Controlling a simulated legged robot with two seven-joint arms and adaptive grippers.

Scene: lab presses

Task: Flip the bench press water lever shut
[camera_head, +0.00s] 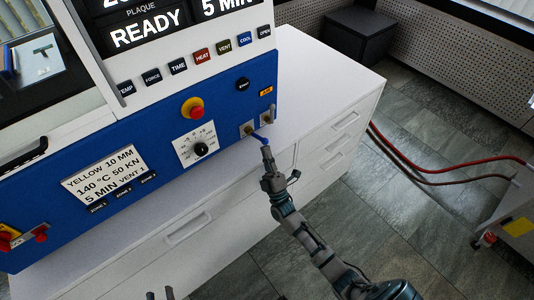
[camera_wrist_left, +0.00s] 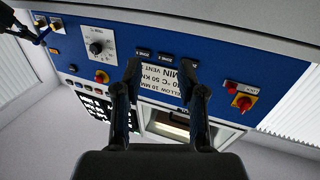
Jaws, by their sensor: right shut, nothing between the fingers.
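The press's blue front panel (camera_head: 160,125) carries two small brass fittings at its right end. A small blue lever (camera_head: 259,136) sticks out from the left fitting (camera_head: 248,130), toward the lower right. My right gripper (camera_head: 266,150) is shut and empty, with its tip at or very near the lever's outer end. I cannot tell whether they touch. My left gripper (camera_head: 165,294) shows only its fingertips at the bottom edge of the head view. In the left wrist view it (camera_wrist_left: 162,78) is open and empty, facing the panel.
The panel has a red emergency knob (camera_head: 193,108), a dial (camera_head: 200,149) and a label plate (camera_head: 105,174). The white cabinet (camera_head: 210,225) stands below. Red hoses (camera_head: 440,167) run across at the right to another machine. Floor in front of the cabinet is clear.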

